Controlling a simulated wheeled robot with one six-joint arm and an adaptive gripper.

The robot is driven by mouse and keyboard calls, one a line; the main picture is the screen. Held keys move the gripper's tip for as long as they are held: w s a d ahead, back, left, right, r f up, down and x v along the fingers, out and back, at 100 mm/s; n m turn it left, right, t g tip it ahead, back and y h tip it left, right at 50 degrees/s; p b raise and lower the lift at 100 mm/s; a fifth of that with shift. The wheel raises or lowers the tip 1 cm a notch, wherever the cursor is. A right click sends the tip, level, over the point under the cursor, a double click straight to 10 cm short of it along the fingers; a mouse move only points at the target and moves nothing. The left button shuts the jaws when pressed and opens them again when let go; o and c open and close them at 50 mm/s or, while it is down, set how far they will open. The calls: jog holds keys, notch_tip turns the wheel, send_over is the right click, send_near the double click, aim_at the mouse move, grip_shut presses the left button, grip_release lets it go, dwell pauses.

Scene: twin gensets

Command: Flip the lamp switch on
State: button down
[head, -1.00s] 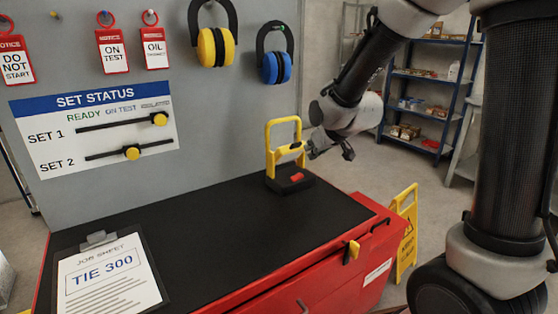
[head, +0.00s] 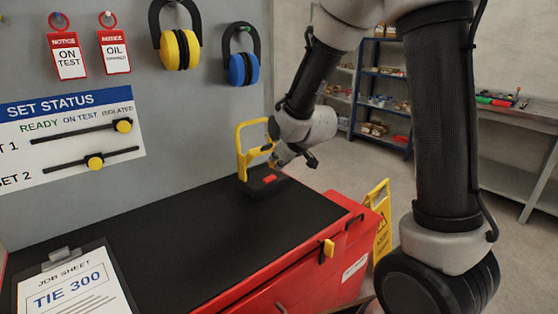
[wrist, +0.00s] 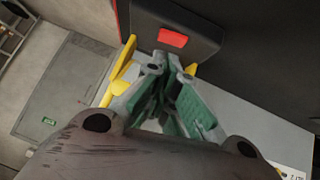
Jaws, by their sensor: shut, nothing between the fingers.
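The lamp has a black base (head: 263,184) and an upright yellow frame (head: 240,140). It stands at the far right corner of the black bench top. A red rocker switch (head: 269,178) sits on the base and also shows in the wrist view (wrist: 173,38). My gripper (head: 277,163) is beside the lamp frame, just above the base, overlapping the frame in the head view. In the wrist view my gripper (wrist: 172,68) is shut and empty, its tips close to the switch. Contact cannot be told.
The red cabinet (head: 345,262) carries the black top (head: 170,220), with a clipboard (head: 70,285) at the near left. A grey panel behind holds tags, ear defenders (head: 243,68) and a status board (head: 70,130). A yellow floor sign (head: 382,222) stands right of the cabinet.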

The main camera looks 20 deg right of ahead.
aim_at(268, 179)
jog(key=shift+x, duration=3.15)
jog(key=shift+d+f, duration=0.25)
jog(key=shift+f, duration=0.1)
jog(key=shift+a, duration=0.15)
jog(key=shift+s+a, duration=0.3)
jog(key=shift+a, duration=0.35)
jog(key=shift+r, duration=0.1)
